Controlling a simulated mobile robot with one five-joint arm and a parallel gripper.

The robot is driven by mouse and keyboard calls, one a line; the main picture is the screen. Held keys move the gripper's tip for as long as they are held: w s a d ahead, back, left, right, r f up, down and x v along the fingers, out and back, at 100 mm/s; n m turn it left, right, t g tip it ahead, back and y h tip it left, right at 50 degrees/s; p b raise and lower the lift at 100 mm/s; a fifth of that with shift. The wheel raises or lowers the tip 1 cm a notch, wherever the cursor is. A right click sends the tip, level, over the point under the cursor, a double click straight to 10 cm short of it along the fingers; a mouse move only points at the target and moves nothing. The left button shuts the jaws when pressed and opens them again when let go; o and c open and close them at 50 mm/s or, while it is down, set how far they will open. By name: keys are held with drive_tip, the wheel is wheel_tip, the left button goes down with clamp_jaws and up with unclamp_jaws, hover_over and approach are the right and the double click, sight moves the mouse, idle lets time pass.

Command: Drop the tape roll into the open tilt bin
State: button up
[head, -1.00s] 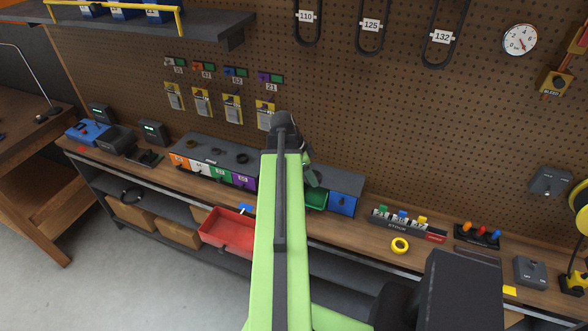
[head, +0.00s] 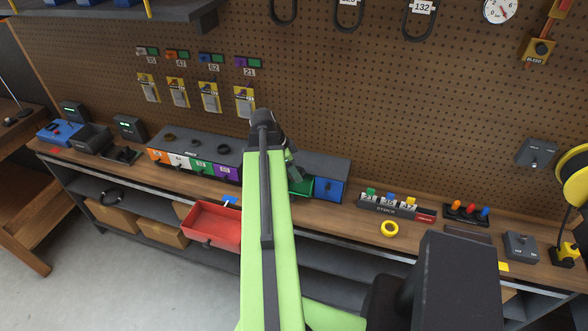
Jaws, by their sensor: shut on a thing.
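My gripper (head: 293,168) is mostly hidden behind my green arm. It is at the front of the bin row, just above the open green tilt bin (head: 304,187). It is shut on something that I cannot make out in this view. The green bin is tilted out between the arm and a closed blue bin (head: 329,191); its left part is hidden by the arm. A yellow ring that looks like a tape roll (head: 389,228) lies flat on the bench, right of the bins.
Closed orange, white, green and purple bins (head: 228,173) stand left of my arm, with dark rings (head: 195,144) on top. A red drawer (head: 213,223) sticks out below the bench edge. A stock rack (head: 390,206) stands behind the yellow ring.

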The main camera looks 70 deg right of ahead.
idle(0.3)
drive_tip(key=o, duration=1.4)
drive_tip(key=shift+o, duration=0.2)
drive_tip(key=p+v, duration=1.6)
drive_tip(key=v, duration=0.1)
drive_tip(key=shift+r, duration=0.2)
drive_tip(key=shift+w, duration=0.1)
